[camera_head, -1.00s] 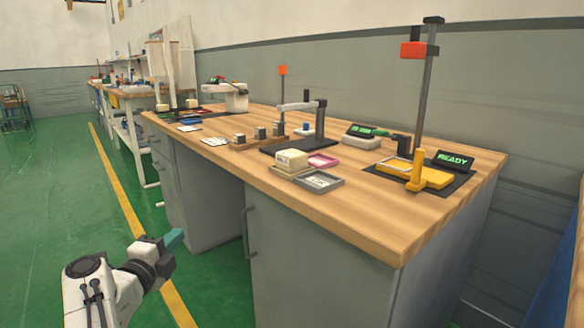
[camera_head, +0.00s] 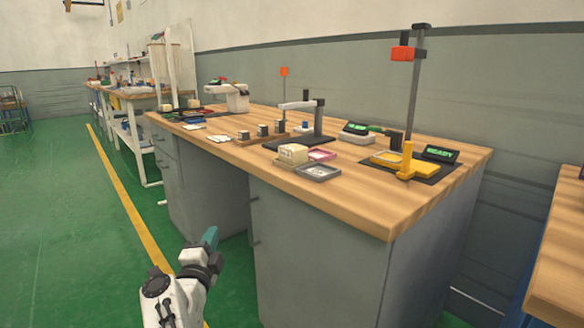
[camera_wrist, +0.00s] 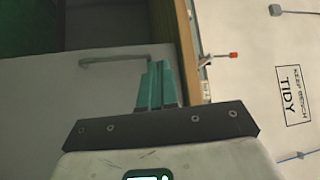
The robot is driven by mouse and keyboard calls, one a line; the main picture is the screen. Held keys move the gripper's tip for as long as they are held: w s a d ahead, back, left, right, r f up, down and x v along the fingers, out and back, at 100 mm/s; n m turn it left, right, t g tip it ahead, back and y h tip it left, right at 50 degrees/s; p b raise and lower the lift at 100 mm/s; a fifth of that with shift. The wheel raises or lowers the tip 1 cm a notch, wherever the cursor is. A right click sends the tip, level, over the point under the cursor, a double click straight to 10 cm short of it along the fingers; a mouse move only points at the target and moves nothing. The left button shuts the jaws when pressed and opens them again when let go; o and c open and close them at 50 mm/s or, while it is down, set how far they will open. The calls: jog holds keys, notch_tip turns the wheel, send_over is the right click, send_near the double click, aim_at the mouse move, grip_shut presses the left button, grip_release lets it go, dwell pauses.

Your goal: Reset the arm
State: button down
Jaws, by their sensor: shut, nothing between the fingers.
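My gripper (camera_head: 211,237) is at the lower middle-left of the head view, in front of the workbench (camera_head: 420,205) and below its wooden top. Its teal fingers point up and are shut with nothing between them. In the wrist view, the fingers (camera_wrist: 155,84) are together at the centre, with the grey cabinet front and a drawer handle (camera_wrist: 115,60) beyond them. The fingers appear apart from the bench.
The bench top holds a cream block (camera_head: 293,153), a grey tray (camera_head: 318,171), a yellow fixture (camera_head: 407,165), a READY display (camera_head: 440,153) and a dark stand (camera_head: 305,125). Another wooden bench (camera_head: 560,255) stands at right. Green floor (camera_head: 70,220) at left is open.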

jog(key=w+d+f+n+y, duration=0.1)
jog(key=d+f+n+y, duration=0.55)
jog(key=d, duration=0.55)
jog(key=s+d+f+n+g, duration=0.6)
jog(key=s+d+f+n, duration=0.3)
jog(key=d+f, duration=0.4)
jog(key=s+d+f+g+h, duration=0.25)
jog(key=s+d, duration=0.35)
jog(key=s, duration=0.5)
jog(key=s+d+f+n+g+h, duration=0.1)
jog(key=s+d+f+g, duration=0.4)
jog(key=s, duration=0.5)
jog(key=s+d+f+g+h, duration=0.1)
jog(key=s+d+f+g, duration=0.1)
jog(key=s+d, duration=0.75)
jog(key=s+d+r+g+h, duration=0.1)
jog(key=s+r+g+h, duration=0.15)
jog(key=s, duration=1.25)
notch_tip(320, 180, up, 34)
jog(key=p, duration=3.4)
jog(key=shift+w+g+y+p, duration=0.25)
jog(key=shift+g+y+p, duration=0.05)
jog(key=shift+g+y, duration=0.15)
